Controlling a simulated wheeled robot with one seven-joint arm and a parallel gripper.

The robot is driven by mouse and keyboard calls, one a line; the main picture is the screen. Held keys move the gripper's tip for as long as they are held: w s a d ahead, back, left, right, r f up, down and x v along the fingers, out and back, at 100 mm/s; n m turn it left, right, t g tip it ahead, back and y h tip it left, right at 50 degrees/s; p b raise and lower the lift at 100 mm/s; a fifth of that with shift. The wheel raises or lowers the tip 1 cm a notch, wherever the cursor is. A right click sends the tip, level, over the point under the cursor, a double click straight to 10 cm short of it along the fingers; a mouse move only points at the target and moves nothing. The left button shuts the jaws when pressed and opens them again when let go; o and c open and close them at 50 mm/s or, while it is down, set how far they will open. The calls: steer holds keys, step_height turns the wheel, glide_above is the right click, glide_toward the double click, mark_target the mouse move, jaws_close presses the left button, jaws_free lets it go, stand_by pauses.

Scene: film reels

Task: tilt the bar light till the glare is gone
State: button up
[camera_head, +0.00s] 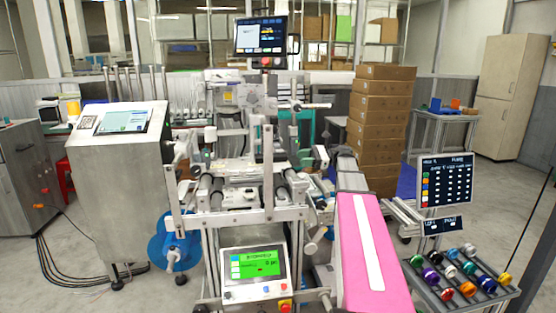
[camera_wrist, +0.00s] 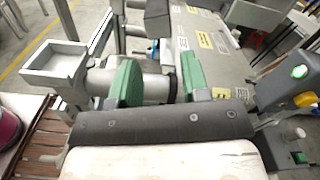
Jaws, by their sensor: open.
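The film machine (camera_head: 245,185) stands in the middle of the head view, with rollers, rails and posts. I cannot tell for sure which of its parts is the bar light, and no glare patch is clear. A lit panel (camera_head: 254,269) with green fields is on its lower front; its text is too small to read surely. My gripper (camera_wrist: 158,80) shows in the wrist view as two green-padded fingers, spread apart. A pale grey cylindrical part (camera_wrist: 156,88) shows between and beyond the fingers; contact cannot be told. I cannot make out my gripper in the head view.
A metal cabinet with a screen (camera_head: 125,122) stands left. A pink sloped strip (camera_head: 368,250), a dark monitor (camera_head: 446,178) and a rack of coloured reels (camera_head: 462,275) are right. Stacked cartons (camera_head: 382,120) stand behind. A square grey tray (camera_wrist: 58,62) is left of my fingers.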

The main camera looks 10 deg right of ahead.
mark_target(281, 159)
steer(key=a, duration=0.9)
steer(key=shift+a, duration=0.2)
steer(key=c, duration=0.6)
